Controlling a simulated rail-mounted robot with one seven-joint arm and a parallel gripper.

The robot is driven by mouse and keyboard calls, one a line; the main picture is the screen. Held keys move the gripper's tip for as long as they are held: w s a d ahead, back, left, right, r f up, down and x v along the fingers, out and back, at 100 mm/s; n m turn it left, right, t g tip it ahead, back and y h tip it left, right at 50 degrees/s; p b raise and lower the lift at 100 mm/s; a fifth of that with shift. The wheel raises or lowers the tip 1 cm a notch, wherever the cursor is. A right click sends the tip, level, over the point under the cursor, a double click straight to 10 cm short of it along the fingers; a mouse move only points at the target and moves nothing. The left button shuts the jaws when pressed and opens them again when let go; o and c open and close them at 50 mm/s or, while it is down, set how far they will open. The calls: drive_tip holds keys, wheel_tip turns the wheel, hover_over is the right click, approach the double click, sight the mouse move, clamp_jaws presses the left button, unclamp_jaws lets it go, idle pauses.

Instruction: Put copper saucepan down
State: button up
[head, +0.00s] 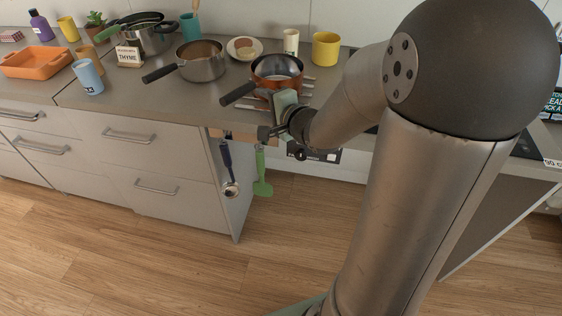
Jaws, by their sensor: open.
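The copper saucepan (277,72) stands upright at the counter's front part, with its dark handle (238,93) pointing left and toward the front. It appears to sit on a slatted rack or trivet (306,90), whose bars show at its right side; exact contact is hidden. My gripper (268,128) is at the counter's front edge, just in front of and below the saucepan. It is open, and I see nothing held in it. My wrist covers part of the saucepan's lower front. The gap between gripper and handle is hard to judge.
A steel saucepan (202,61) stands to the left, with a plate (244,48) of food behind. A yellow pot (326,49) and a white cup (291,41) are behind right. Utensils, including a green spatula (262,174), hang below the counter.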

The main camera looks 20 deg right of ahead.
drive_tip(key=s+a+f+n+g+h, duration=0.1)
drive_tip(key=s+f+n+g+h, duration=0.1)
drive_tip(key=s+n+g, duration=0.5)
drive_tip(key=s+a+f+n+g+h, duration=0.2)
drive_tip(key=s+f+n+g, duration=0.2)
drive_tip(key=s, duration=1.6)
drive_tip(key=n+g, duration=0.3)
drive_tip(key=n, duration=0.1)
drive_tip(key=shift+s+a, duration=0.2)
drive_tip(key=shift+s, duration=0.1)
